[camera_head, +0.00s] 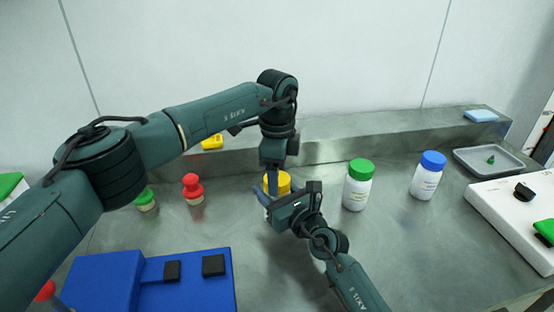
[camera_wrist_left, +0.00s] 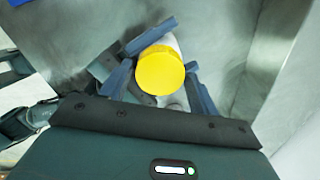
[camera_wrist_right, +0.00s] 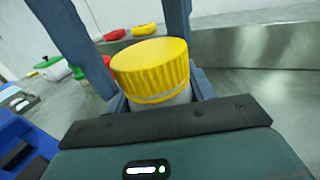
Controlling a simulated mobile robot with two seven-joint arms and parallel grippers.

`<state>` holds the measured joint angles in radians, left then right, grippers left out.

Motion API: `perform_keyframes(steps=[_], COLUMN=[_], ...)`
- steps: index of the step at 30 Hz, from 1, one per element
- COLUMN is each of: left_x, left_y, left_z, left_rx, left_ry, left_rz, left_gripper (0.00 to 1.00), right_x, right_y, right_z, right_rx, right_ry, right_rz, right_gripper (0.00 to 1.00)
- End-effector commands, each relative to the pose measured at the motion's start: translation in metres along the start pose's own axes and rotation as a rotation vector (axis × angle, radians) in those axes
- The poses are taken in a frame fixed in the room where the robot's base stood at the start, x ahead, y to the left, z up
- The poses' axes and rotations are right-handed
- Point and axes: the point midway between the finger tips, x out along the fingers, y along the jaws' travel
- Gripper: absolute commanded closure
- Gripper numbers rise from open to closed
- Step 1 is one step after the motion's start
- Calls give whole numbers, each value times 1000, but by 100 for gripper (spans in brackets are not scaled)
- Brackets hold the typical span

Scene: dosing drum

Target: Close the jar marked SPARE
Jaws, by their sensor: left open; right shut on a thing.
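A white jar with a yellow lid stands on the steel bench at the middle of the head view, mostly hidden by my grippers. Its yellow lid (camera_head: 281,183) sits on top and fills the middle of the left wrist view (camera_wrist_left: 160,70) and right wrist view (camera_wrist_right: 151,69). My right gripper (camera_head: 272,212) is shut on the white jar body (camera_wrist_right: 165,103) below the lid. My left gripper (camera_head: 277,186) comes from above, open, with its fingers on either side of the lid. I cannot read SPARE on any jar.
A green-lidded jar (camera_head: 358,185) and a blue-lidded jar (camera_head: 428,175) stand to the right. A grey tray (camera_head: 463,160) and white device (camera_head: 505,207) are further right. Red (camera_head: 193,189) and green (camera_head: 146,199) stoppered items and a blue block (camera_head: 200,293) are left.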

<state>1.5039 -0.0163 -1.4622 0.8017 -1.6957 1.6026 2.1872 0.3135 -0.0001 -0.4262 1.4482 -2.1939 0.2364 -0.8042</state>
Motion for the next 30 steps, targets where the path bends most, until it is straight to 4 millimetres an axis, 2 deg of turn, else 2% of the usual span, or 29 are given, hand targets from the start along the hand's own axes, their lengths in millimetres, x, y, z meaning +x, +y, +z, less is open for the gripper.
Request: perform_keyframes(steps=[11,24,28,30], left_x=[5,4,4,4], left_y=[0,0,0,0], left_z=[0,0,0,0], left_rx=[0,0,36,115], left_ry=[0,0,0,0], left_rz=[0,1,0,0], left_gripper=[40,76,76,76], right_x=[0,0,0,0], right_y=[0,0,0,0], right_z=[0,0,0,0], right_rx=[0,0,0,0], right_ry=[0,0,0,0], right_rz=[0,0,0,0], right_gripper=[100,100,100,100])
